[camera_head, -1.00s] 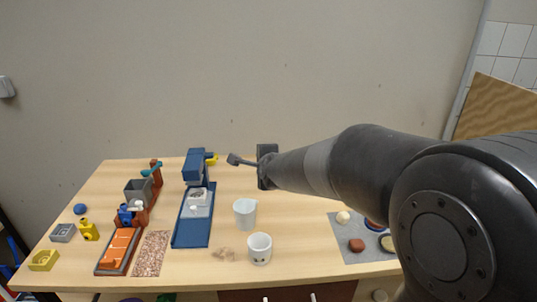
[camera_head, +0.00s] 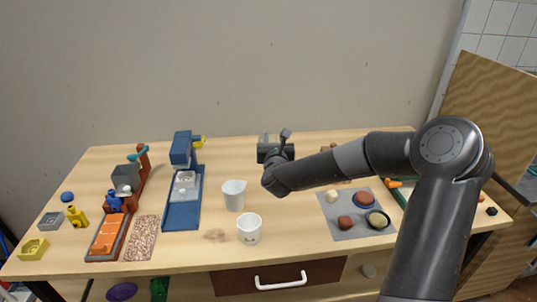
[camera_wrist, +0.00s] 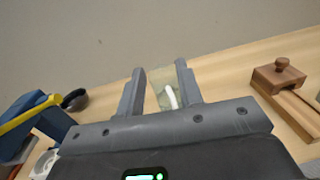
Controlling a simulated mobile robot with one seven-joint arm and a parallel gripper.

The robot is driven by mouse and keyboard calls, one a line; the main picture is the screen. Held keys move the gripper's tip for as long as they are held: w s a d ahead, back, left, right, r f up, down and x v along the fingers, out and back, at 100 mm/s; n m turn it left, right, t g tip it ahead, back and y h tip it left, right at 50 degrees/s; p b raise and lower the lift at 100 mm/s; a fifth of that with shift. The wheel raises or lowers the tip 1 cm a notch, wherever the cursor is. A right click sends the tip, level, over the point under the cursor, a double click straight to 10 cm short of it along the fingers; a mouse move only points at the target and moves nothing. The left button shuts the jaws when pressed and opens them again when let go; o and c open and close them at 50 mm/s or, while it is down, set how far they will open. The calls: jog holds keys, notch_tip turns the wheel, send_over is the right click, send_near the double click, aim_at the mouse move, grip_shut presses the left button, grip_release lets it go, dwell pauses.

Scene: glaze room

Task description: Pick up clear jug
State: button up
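In the wrist view my gripper (camera_wrist: 160,82) is open, with its two fingers apart. A see-through, faintly greenish vessel, which looks like the clear jug (camera_wrist: 165,88), shows between the fingers, with a pale strip in it. I cannot tell whether it lies between the fingertips or just beyond them; no closed grip shows. In the head view my gripper (camera_head: 275,152) is over the back middle of the table, and a small part of a pale vessel shows behind it. A whitish spouted beaker (camera_head: 233,196) stands nearer the front.
A white mug (camera_head: 249,229) stands near the front edge. A blue machine (camera_head: 183,200) is left of the beaker. A grey mat (camera_head: 336,212) with several round pieces lies right. A wooden block with a knob (camera_wrist: 278,76) is right of my gripper. Table between beaker and mat looks clear.

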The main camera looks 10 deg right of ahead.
notch_tip(320, 180, down, 13)
jog(key=shift+f, duration=0.1)
jog(key=shift+w+f, duration=0.15)
jog(key=shift+f, duration=0.05)
jog(key=w, duration=0.7)
jog(key=shift+w+d+r, duration=0.1)
jog(key=shift+d+r, duration=0.15)
jog(key=shift+r, duration=0.1)
grip_shut()
